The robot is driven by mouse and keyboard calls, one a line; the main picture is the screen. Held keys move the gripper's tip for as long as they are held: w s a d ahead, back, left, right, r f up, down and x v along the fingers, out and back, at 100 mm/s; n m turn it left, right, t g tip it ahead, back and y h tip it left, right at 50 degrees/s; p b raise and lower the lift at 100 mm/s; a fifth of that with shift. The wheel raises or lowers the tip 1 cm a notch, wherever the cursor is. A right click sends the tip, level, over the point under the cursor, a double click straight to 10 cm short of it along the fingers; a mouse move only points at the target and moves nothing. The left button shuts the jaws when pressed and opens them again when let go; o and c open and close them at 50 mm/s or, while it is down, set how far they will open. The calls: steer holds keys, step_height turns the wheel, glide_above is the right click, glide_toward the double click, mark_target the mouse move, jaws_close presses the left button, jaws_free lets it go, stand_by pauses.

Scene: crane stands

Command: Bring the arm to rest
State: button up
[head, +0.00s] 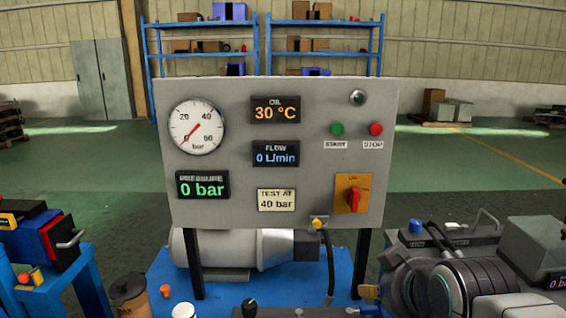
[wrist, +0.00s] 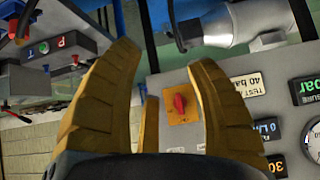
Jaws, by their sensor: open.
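My gripper (wrist: 163,56) shows in the wrist view, with its yellow-brown fingers spread apart and nothing between them. That view is upside down. The grey test panel (head: 230,130) stands upright in the head view and lies beyond the fingers in the wrist view (wrist: 225,70). Its red rotary switch (head: 353,194) on an orange plate appears between the fingers in the wrist view (wrist: 180,104), but the gap to it cannot be told. I cannot make out my gripper in the head view.
Below the panel are a grey motor (head: 215,250) and a blue base (head: 245,288). A blue bench (head: 82,265) with a red-and-blue device stands left. Grey equipment (head: 535,245) crowds the lower right. Blue shelving (head: 258,53) and open green floor (head: 110,160) lie behind.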

steer(key=s+r+g+p, duration=0.2)
steer(key=s+g+p, duration=0.3)
steer(key=s+p, duration=0.6)
steer(key=s, duration=0.4)
steer(key=shift+s+g, duration=0.2)
steer(key=shift+g, duration=0.2)
